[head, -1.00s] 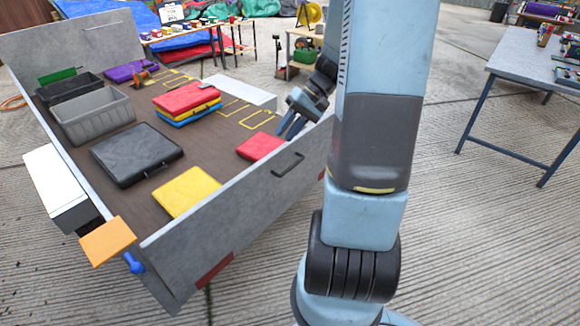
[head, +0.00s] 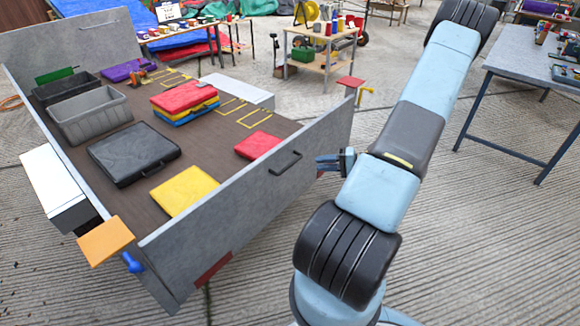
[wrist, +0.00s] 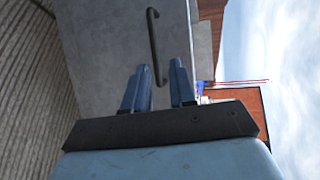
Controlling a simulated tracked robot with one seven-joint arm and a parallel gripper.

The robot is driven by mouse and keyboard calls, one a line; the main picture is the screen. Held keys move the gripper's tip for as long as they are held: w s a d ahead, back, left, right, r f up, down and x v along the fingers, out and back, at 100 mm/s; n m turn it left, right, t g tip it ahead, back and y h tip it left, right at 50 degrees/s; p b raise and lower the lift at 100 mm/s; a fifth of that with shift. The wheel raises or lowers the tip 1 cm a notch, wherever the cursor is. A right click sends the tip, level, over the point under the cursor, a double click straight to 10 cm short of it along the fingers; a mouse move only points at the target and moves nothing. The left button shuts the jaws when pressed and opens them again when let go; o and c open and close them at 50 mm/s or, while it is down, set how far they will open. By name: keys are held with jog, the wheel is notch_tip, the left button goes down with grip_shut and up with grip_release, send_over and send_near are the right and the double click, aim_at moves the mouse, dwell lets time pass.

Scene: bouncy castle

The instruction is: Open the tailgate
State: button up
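The tailgate (head: 235,212) is a grey upright panel along the near side of the trailer bed. Its black bar handle (head: 286,163) is on its outer face; it also shows in the wrist view (wrist: 153,40). My gripper (head: 320,163) is outside the panel, just right of the handle. In the wrist view, my gripper (wrist: 158,80) has its two blue fingers apart, with the lower end of the handle appearing between them. I cannot tell whether the fingers touch it. An orange plate (head: 106,240) with a blue lever (head: 132,263) is at the tailgate's left end.
A red plate (head: 350,81) and a yellow piece (head: 366,91) are at the tailgate's right end. The bed holds cases, grey and black bins. A grey table (head: 530,60) stands right. The concrete floor before the tailgate is clear apart from my arm.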

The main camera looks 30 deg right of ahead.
aim_at(291, 164)
jog(key=shift+m+t, duration=0.4)
jog(key=shift+t, duration=0.2)
jog(key=x, duration=0.4)
jog(key=f+x, duration=0.1)
jog(key=x, duration=0.3)
jog(key=f+x, duration=0.1)
jog(key=x, duration=0.4)
jog(key=shift+d+f, duration=0.2)
jog(key=shift+d, duration=0.15)
grip_shut()
